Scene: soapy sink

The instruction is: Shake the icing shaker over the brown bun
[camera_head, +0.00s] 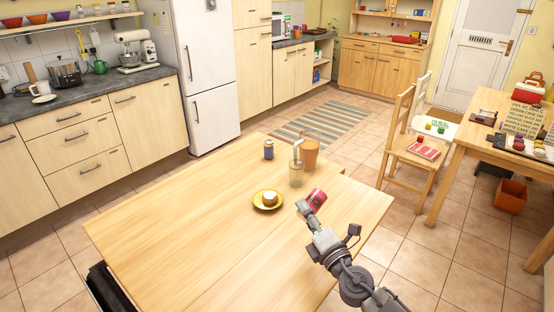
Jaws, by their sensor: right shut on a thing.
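A small bun (270,197), pale on top and brownish at the side, sits on a yellow plate (258,205) near the middle of the wooden table. My right gripper (306,206) is shut on a red-pink shaker (317,197). It holds the shaker tilted, to the right of the plate and apart from the bun. I cannot tell how high the shaker is above the table. The gripper hides part of it. My left gripper is not in view.
A blue jar (268,150), a pale glass with a straw-like stem (296,176) and an orange see-through pitcher (310,152) stand behind the plate. The left and front of the table (180,230) are clear. A wooden chair (412,160) stands beyond, to the right.

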